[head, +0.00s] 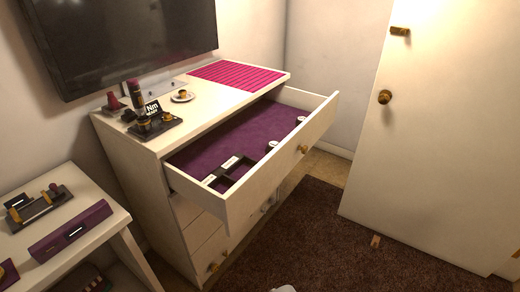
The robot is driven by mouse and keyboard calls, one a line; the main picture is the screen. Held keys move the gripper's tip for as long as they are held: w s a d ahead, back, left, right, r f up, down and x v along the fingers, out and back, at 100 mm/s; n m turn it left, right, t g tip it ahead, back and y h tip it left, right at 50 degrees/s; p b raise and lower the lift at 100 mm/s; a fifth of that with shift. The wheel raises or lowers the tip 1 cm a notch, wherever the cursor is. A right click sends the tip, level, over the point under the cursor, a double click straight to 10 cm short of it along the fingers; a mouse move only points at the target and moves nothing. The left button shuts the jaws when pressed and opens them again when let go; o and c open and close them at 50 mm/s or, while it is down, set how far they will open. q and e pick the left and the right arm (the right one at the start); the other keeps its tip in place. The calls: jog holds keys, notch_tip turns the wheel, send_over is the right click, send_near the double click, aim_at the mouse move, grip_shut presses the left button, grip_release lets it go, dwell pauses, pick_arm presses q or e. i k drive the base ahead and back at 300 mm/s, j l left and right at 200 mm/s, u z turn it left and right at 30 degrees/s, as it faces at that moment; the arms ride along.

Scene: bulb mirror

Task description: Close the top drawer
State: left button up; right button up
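The top drawer (275,176) of the white dresser (128,170) is pulled far out. Its inside has a purple lining (238,137), with a dark divided tray (228,172) near the front left and a few small white items along the front. A round gold knob (304,149) is on the right part of the drawer front. The lower drawers (205,240) look shut, partly hidden beneath the top one. Neither of my grippers is recognisable in the head view.
A white door (440,130) with a gold knob stands at right. A white side table (105,229) holding purple boxes is at left. Small items and a pink striped mat (236,74) lie on the dresser. Dark carpet (330,245) before the drawer looks clear.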

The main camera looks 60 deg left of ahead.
aim_at(226, 170)
jog(key=u, duration=1.6)
